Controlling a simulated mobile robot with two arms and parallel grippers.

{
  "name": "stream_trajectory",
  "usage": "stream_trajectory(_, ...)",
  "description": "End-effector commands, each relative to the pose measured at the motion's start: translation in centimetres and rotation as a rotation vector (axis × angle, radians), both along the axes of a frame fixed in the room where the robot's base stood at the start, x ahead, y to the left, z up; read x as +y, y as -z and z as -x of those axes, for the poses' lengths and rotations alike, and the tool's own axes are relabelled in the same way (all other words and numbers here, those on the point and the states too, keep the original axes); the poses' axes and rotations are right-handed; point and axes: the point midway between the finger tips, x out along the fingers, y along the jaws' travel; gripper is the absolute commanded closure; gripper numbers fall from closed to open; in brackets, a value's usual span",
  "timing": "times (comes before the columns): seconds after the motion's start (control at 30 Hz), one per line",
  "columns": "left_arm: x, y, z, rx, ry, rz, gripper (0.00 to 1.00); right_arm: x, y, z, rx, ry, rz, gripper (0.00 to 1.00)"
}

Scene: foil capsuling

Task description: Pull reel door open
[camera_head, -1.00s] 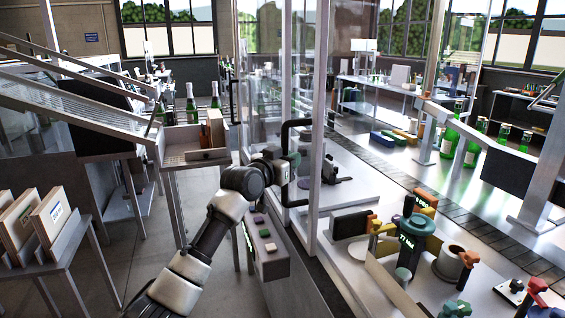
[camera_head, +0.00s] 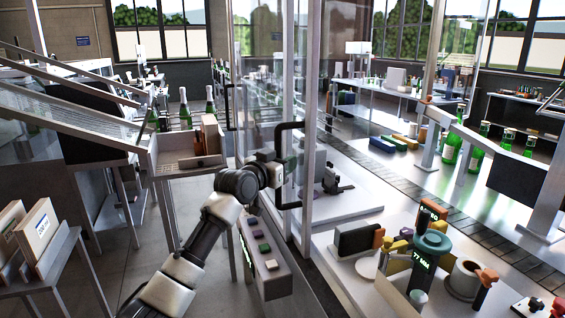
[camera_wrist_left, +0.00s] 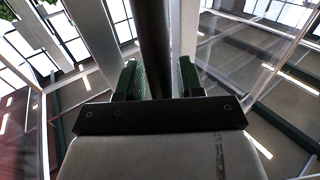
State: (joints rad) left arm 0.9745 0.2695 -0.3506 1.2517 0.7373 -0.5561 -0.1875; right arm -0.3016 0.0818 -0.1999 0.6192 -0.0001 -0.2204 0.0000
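The reel door (camera_head: 300,75) is a tall clear panel in a pale metal frame, in the middle of the head view. Its black C-shaped handle (camera_head: 277,138) stands out to the left of a metal post. My left gripper (camera_head: 287,169) is at the upright bar of this handle, around its middle. In the left wrist view the dark handle bar (camera_wrist_left: 154,40) runs between the two green-padded fingers (camera_wrist_left: 160,80), which are close together on it. The palm hides the lower part of the bar. My right gripper is in neither view.
Right of the post, a bench holds a teal device (camera_head: 432,246) and a white cup-like part (camera_head: 465,275). A rack with boxes (camera_head: 40,265) is at left; floor between is clear.

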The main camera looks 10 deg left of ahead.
Motion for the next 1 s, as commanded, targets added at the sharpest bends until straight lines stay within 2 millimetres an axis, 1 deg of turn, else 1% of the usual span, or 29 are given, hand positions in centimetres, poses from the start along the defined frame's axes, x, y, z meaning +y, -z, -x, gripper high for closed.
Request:
stream_trajectory(0.33,0.0,0.1,0.1,0.001,0.0,-0.001,0.56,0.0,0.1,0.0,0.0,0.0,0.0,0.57)
stream_trajectory(0.47,0.5,0.2,1.0,-0.001,0.0,-0.003,0.56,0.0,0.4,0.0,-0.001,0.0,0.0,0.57)
stream_trajectory(0.57,1.0,0.4,2.4,-0.001,0.0,-0.003,0.56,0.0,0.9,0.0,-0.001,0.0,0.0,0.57)
stream_trajectory(0.8,2.8,0.3,6.6,-0.003,-0.001,-0.003,0.56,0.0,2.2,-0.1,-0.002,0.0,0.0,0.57)
stream_trajectory(1.0,3.8,0.2,9.2,-0.002,0.0,-0.001,0.56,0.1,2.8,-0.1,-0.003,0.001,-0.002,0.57)
